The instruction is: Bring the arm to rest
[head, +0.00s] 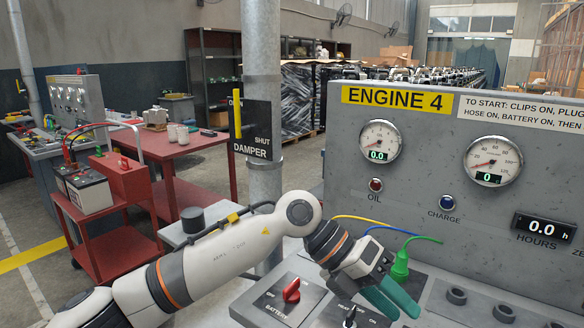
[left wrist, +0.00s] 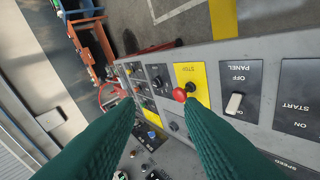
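My left arm comes in from the left of the head view and reaches across in front of the grey engine panel (head: 345,150). Its gripper (head: 396,307) has green fingers pointing down and right over the sloped control desk. In the left wrist view the two fingers (left wrist: 158,104) stand apart with nothing between them, so the gripper is open and empty. Beyond the fingertips that view shows a red STOP knob (left wrist: 180,94) on a yellow plate and a white PANEL switch (left wrist: 235,103). My right gripper is not in view.
The desk holds a red BATTERY switch (head: 291,290) and a HEAT switch (head: 349,317), close to the arm. A green plug (head: 400,268) is beside the gripper. A pipe (head: 262,60) carries the DAMPER plate with a yellow lever. A red cart (head: 128,250) stands left.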

